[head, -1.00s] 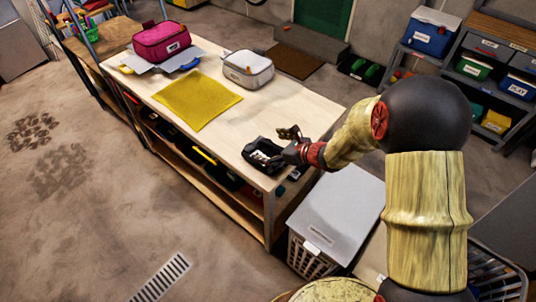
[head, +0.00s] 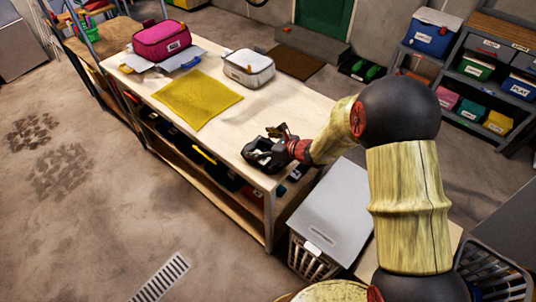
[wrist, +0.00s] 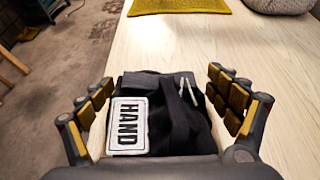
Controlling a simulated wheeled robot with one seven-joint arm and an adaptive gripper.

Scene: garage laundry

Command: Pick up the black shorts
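The black shorts (wrist: 172,122) lie folded in a bundle on the wooden table top, with pale drawstrings and a white label reading "HAND". In the head view the shorts (head: 259,158) are near the table's near right corner, partly hidden by my gripper (head: 277,142). In the wrist view my gripper (wrist: 160,82) is open, with one set of fingers on the left side of the shorts and one on the right. Bare wood shows between the right fingers and the cloth. The near end of the shorts is hidden by the palm.
A yellow cloth (head: 198,99), a grey-white pouch (head: 249,69) and a magenta pouch (head: 162,41) lie farther back on the table (head: 222,140). A lidded hamper (head: 330,213) stands beside the table's right end. Wood right of the shorts is clear.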

